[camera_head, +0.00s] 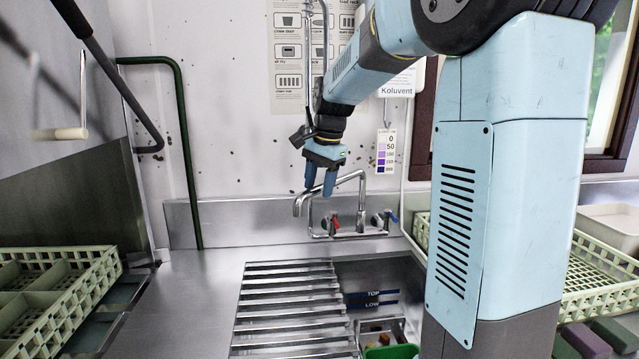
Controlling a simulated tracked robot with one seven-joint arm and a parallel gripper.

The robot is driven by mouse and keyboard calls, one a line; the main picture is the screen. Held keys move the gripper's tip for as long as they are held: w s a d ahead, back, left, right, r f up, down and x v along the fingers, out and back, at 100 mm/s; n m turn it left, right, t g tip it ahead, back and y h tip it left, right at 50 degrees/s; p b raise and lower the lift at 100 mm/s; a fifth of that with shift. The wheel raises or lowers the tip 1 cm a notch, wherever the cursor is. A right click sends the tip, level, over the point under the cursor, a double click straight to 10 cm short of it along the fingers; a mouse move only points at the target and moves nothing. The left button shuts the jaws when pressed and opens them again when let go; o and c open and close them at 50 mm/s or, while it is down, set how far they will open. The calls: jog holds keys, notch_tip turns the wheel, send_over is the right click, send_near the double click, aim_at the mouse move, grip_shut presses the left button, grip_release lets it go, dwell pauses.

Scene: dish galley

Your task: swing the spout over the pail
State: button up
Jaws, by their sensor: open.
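The metal spout (346,179) rises from the tap at the back wall and reaches left, its bent-down outlet over the steel counter edge near the slatted rack. My gripper (320,184) points down right at the spout's outer part, with its blue fingers open. The fingertips overlap the spout in the picture; I cannot tell whether they touch it or straddle it. A green object (392,352) shows at the bottom edge in the sink, mostly cut off; I cannot tell whether it is the pail.
Red and blue tap handles flank the spout's base. A slatted metal rack (290,306) covers the sink's left part. Pale green dish crates stand at the left (62,285) and right (590,275). A dark green pipe (186,150) rises at the left. My arm hides part of the right side.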

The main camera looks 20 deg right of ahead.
grip_shut()
dwell(0.4)
